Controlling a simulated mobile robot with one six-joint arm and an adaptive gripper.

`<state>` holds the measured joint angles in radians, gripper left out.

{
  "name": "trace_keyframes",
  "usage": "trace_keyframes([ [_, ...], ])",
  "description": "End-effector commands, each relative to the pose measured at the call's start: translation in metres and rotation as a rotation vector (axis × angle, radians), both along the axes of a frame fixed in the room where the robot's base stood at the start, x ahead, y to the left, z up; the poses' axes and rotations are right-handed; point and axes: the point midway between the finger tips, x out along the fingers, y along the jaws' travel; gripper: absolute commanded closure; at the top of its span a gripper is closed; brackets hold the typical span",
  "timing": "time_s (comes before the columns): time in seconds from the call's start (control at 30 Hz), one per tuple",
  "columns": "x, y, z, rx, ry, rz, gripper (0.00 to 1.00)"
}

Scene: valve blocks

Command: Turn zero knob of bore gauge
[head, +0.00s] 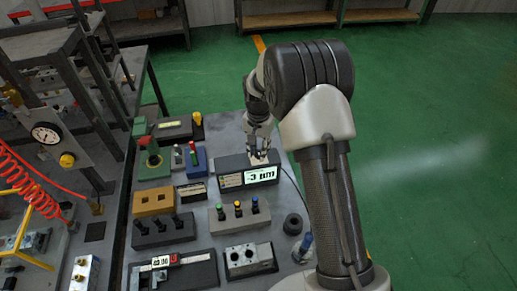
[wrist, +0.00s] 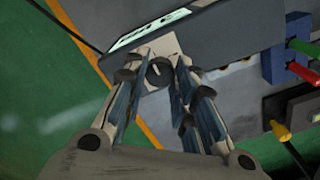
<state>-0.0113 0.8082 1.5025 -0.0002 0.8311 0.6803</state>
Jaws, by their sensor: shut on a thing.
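The bore gauge (head: 233,162) is a dark box with a lit display (head: 262,174) reading -3 µm. It also shows upside down at the top of the wrist view (wrist: 225,30). Its zero knob (wrist: 157,71) is a small dark round knob with a pale mark, on a light plate at the box. My gripper (head: 259,156) is at the top of the box. In the wrist view its two fingers (wrist: 160,75) are closed on the knob from both sides. The knob is hidden by my fingers in the head view.
Several blocks share the grey bench: a blue one (head: 200,164) with coloured levers close to the gauge's left, a grey block (head: 238,220) with coloured buttons in front, and a caliper (head: 175,261) near the front. Open green floor (head: 430,120) lies to the right.

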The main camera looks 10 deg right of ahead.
Motion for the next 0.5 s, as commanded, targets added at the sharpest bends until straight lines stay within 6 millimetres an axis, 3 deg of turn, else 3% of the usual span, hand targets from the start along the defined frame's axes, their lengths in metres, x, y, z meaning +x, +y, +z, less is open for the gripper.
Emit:
trace_keyframes([
  [0.5,0.0004,0.0000,0.0013,0.000,-0.001,0.264,0.99],
])
